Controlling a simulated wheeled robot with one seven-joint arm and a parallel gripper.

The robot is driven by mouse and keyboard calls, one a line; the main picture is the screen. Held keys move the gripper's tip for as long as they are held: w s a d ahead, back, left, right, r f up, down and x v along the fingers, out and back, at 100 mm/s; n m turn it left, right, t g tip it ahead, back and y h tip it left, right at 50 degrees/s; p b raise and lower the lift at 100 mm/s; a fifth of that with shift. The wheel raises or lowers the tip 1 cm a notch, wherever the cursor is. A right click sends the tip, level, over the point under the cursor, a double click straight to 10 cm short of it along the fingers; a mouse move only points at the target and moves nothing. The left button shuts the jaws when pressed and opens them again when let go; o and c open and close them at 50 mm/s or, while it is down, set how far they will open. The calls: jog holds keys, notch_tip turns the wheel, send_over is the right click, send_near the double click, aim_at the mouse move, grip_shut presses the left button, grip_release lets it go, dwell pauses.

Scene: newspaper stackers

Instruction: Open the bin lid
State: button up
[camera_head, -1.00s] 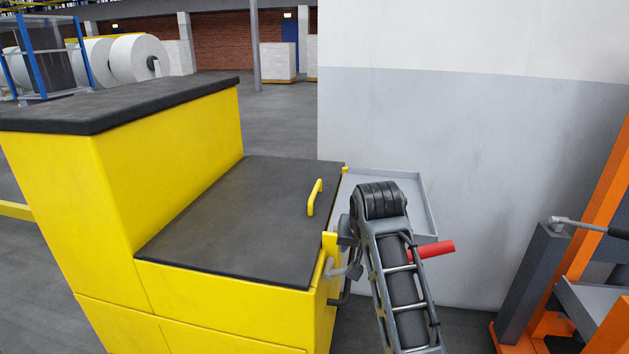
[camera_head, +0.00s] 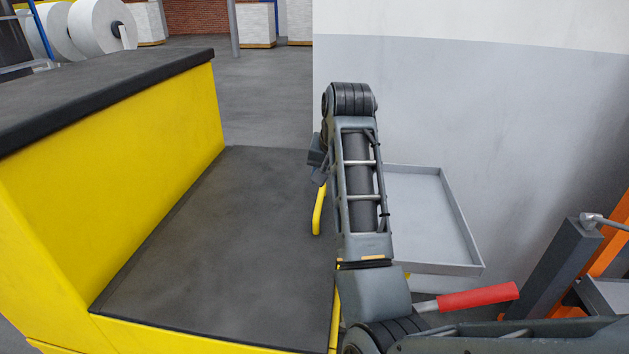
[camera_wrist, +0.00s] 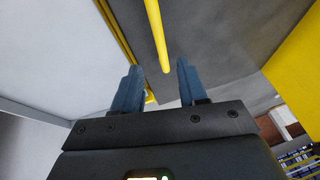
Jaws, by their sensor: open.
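The bin has a flat dark grey lid (camera_head: 225,245) on a yellow body, and the lid lies closed. A yellow bar handle (camera_head: 318,210) stands on the lid near its right edge, its upper end partly hidden by my arm. In the wrist view, the handle (camera_wrist: 155,30) comes down from the top edge to between the fingertips. My gripper (camera_wrist: 158,66) is open, with one blue-grey finger on each side of the handle's near end. Gaps show on both sides, and I see no contact. In the head view my arm mostly hides the gripper.
A taller yellow cabinet with a dark top (camera_head: 110,85) stands left of the lid. A grey tray (camera_head: 430,225) and a red grip (camera_head: 478,296) are at the right, by the grey-white wall (camera_head: 470,110). An orange and grey machine (camera_head: 570,265) stands far right.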

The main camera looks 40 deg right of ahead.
aim_at(321, 197)
jog(key=x, duration=0.7)
jog(key=shift+w+d+f, duration=0.2)
jog(key=shift+w+f, duration=0.05)
jog(key=shift+w, duration=0.05)
grip_shut()
dwell(0.5)
